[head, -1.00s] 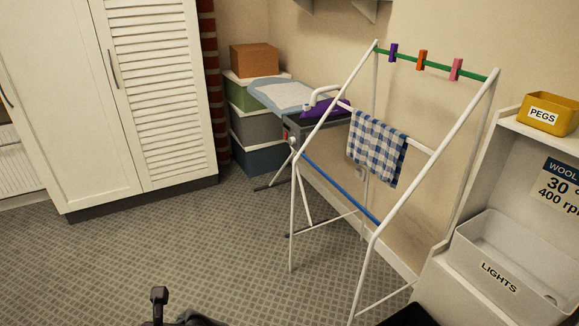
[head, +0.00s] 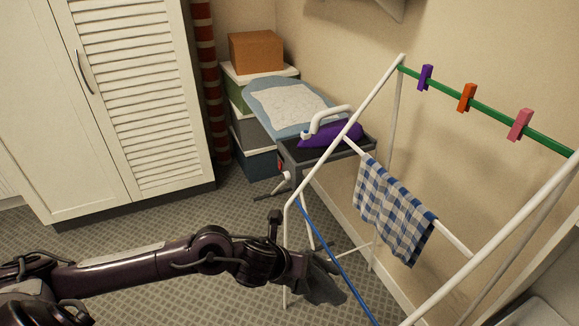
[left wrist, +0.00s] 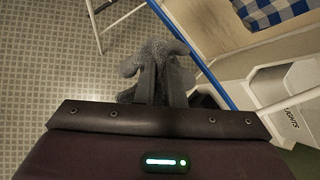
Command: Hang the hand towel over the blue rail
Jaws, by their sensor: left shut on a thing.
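The hand towel appears as a bunched grey cloth (head: 322,286), held by my left gripper (head: 303,264), which is shut on it. In the left wrist view the towel (left wrist: 152,52) bulges out around the gripper's fingers (left wrist: 162,82). The blue rail (head: 338,262) is the low bar of the white drying rack and runs just right of the towel. It also shows in the left wrist view (left wrist: 205,68), passing diagonally on the towel's right. I cannot tell whether towel and rail touch. My right gripper is not in view.
A blue-checked cloth (head: 391,211) hangs on the rack's white rail. The green rail (head: 497,112) carries purple, orange and pink pegs. An ironing board (head: 290,105) with an iron (head: 330,132) stands behind. A white cupboard (head: 130,110) is at left, with open floor before it.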

